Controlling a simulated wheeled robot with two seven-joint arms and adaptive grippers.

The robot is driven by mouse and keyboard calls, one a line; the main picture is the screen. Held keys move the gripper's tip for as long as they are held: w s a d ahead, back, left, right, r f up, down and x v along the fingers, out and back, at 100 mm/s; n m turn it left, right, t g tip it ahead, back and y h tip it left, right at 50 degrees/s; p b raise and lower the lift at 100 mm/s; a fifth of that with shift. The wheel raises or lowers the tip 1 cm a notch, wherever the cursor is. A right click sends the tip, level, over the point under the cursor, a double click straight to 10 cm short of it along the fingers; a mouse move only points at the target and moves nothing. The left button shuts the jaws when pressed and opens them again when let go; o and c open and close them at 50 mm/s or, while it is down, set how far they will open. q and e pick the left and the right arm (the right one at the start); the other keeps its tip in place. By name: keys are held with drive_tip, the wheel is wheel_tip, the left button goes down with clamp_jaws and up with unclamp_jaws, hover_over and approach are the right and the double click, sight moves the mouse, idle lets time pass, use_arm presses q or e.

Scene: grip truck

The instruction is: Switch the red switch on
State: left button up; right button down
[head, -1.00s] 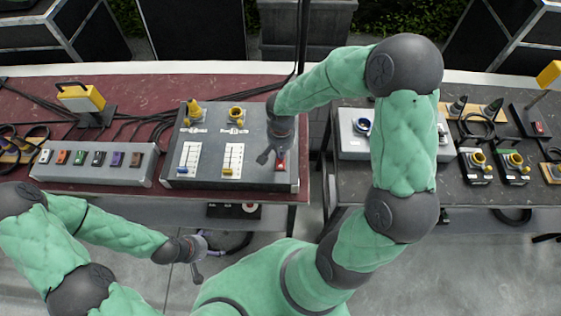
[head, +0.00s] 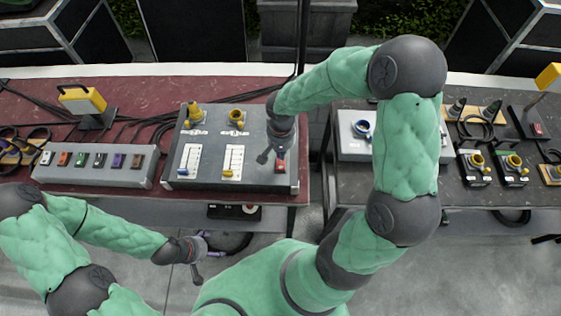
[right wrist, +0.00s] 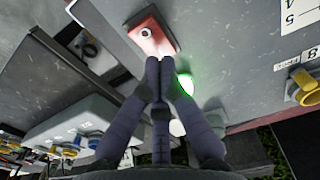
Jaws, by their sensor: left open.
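The red switch (head: 280,167) is at the right front corner of the grey control box (head: 210,182). In the right wrist view the switch (right wrist: 153,33) is a red plate with a small round white mark. My right gripper (head: 272,155) is over the switch. In the right wrist view its fingertips (right wrist: 160,62) are together, empty, at the switch's lower edge; I cannot tell whether they touch it. A green glow (right wrist: 186,82) shows beside the fingers. My left gripper (head: 198,260) is open and empty, in front of the table and below its edge.
The box also carries yellow knobs (head: 236,115) and slider panels. A strip of coloured switches (head: 95,172) stands to the left. A grey box with a blue knob (head: 362,128) is on the dark right table, past a gap. A pole (head: 302,35) rises behind.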

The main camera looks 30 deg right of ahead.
drive_tip(key=shift+r+p, duration=1.5)
drive_tip(key=shift+r, duration=1.05)
